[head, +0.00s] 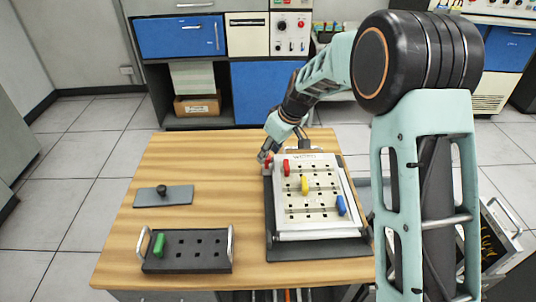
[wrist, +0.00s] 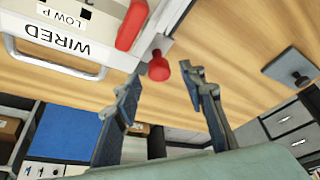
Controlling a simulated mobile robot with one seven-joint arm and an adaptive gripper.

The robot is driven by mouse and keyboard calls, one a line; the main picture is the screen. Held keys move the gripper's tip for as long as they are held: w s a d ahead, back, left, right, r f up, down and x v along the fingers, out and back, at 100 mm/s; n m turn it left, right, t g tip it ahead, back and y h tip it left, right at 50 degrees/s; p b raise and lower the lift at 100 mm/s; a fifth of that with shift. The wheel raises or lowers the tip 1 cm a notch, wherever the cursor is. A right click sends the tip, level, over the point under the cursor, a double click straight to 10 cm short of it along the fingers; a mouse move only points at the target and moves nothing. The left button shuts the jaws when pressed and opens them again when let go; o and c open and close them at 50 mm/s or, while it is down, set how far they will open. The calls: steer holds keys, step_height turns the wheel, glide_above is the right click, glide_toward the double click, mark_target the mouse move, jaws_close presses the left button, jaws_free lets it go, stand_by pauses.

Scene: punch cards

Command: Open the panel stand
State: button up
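The panel stand is a white perforated panel (head: 313,214) lying on a dark grey base (head: 318,250) at the table's right side. Red (head: 286,167), yellow (head: 304,185) and blue (head: 341,205) pegs stand in it. Its far edge carries a handle and lettering, and the wrist view shows the panel's WIRED label (wrist: 60,48) upside down. A small red knob (wrist: 159,69) sticks out beside the panel's far left corner. My gripper (head: 266,157) is at that corner. In the wrist view my gripper (wrist: 167,75) is open, with the knob between or just beyond its fingertips; contact is unclear.
A dark tray (head: 188,264) with two handles and a green peg (head: 158,245) is at the table's front left. A grey plate (head: 180,197) with a black knob lies behind it. Bare wood (head: 225,170) lies left of the stand. Cabinets stand behind the table.

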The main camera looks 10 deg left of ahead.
steer(key=shift+x, duration=1)
jaws_close()
